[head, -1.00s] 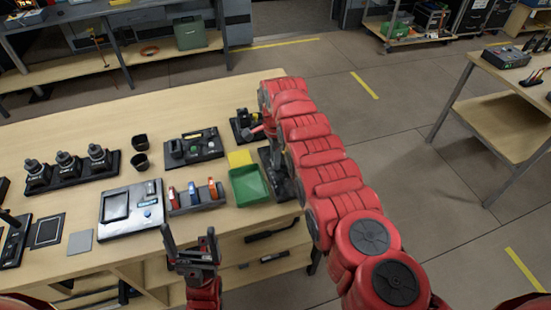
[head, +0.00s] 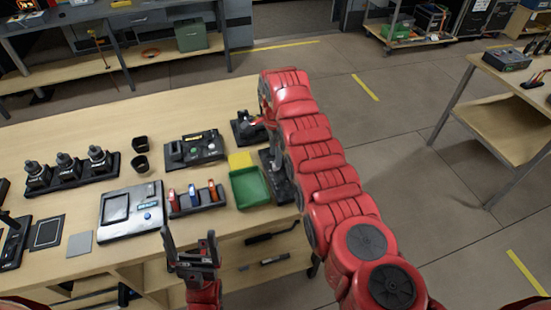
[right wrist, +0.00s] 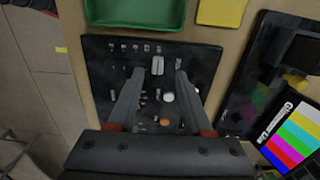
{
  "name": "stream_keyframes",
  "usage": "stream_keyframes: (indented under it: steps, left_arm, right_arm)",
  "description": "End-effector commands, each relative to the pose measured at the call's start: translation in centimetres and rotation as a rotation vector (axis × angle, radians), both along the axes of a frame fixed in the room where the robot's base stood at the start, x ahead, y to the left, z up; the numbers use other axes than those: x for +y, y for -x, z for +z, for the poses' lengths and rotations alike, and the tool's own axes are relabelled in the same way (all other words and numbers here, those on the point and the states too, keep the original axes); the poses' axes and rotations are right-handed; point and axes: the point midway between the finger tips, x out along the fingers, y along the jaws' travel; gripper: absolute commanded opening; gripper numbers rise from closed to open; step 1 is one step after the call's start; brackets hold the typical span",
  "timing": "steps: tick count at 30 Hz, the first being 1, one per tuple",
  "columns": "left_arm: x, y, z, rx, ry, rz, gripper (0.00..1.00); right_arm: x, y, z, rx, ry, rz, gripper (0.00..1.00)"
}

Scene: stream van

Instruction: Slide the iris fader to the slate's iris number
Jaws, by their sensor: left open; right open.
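In the right wrist view a dark control panel (right wrist: 105,60) carries small pale markings, a light grey fader cap (right wrist: 157,66) and a round white button (right wrist: 168,97). My right gripper (right wrist: 158,69) is open, its fingertips on either side of the cap with visible gaps. A tilted board with colour bars (right wrist: 292,138) stands to the right; its lettering is too small to read, and I see no iris number. In the head view the panel (head: 284,182) is partly covered by my right arm. My left gripper (head: 191,245) is open and empty at the table's front edge.
A green tray (head: 249,187) and a yellow square (head: 240,160) lie beside the panel. A rack with coloured items (head: 197,206), a console with a screen (head: 152,221) and a black device (head: 186,152) stand further left.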

Motion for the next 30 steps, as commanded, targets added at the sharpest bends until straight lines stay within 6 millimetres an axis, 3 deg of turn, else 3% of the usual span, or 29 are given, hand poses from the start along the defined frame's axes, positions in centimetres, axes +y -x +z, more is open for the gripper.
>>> stream_keyframes:
  steps: [6, 11, 15, 18, 22, 30]
  left_arm:
    - [0.0, 0.0, -2.1, 0.000, 0.000, 0.000, 0.90]
    - [0.0, 0.0, -1.5, 0.000, 0.000, 0.000, 0.90]
    - [0.0, 0.0, 2.2, 0.000, 0.000, 0.000, 0.90]
    - [0.0, 0.0, 3.7, 0.000, 0.000, 0.000, 0.90]
    - [0.0, 0.0, 4.6, 0.000, 0.000, 0.000, 0.90]
    - [0.0, 0.0, 4.4, 0.000, 0.000, 0.000, 0.90]
  right_arm:
    - [0.1, -0.2, 5.2, -0.008, -0.002, 0.001, 0.50]
    - [0.1, -0.1, 8.5, -0.006, -0.002, 0.002, 0.50]
    - [0.1, -0.1, 12.1, -0.007, -0.001, 0.001, 0.50]
    - [0.1, -0.1, 13.5, -0.006, -0.001, 0.001, 0.50]
    - [0.1, -0.1, 14.3, -0.004, 0.000, 0.001, 0.50]
    - [0.1, -0.1, 14.2, -0.005, -0.001, 0.001, 0.50]
